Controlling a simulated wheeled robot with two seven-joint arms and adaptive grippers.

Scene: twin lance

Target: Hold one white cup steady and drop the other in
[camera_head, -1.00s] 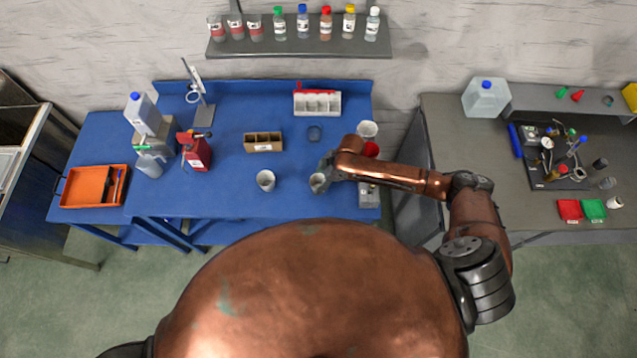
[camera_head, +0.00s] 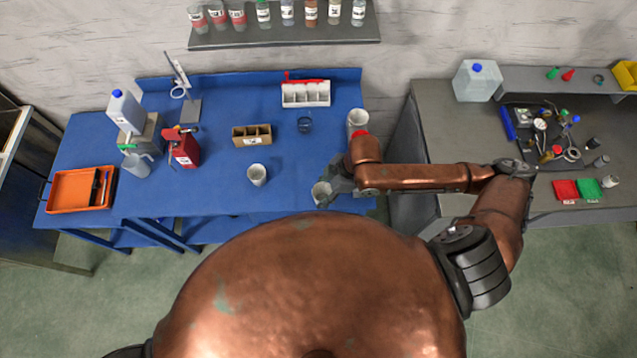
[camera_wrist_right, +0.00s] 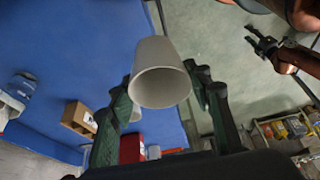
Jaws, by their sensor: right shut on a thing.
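One white cup (camera_head: 257,174) stands upright on the blue table, left of my right gripper. My right gripper (camera_head: 338,186) is shut on the other white cup (camera_head: 321,194) near the table's front edge. In the right wrist view the held cup (camera_wrist_right: 160,75) sits between the two dark fingers of my right gripper (camera_wrist_right: 165,95), its mouth facing the camera. My left gripper (camera_wrist_right: 256,41) shows small at the upper right of that view, away from both cups, its fingers apart and empty. It is outside the head view.
Behind the cups are a brown divided box (camera_head: 252,139), a small clear glass (camera_head: 305,125), a white rack (camera_head: 306,98) and a white container (camera_head: 357,121). A red can (camera_head: 184,148) and an orange tray (camera_head: 80,192) stand left. Table around the standing cup is clear.

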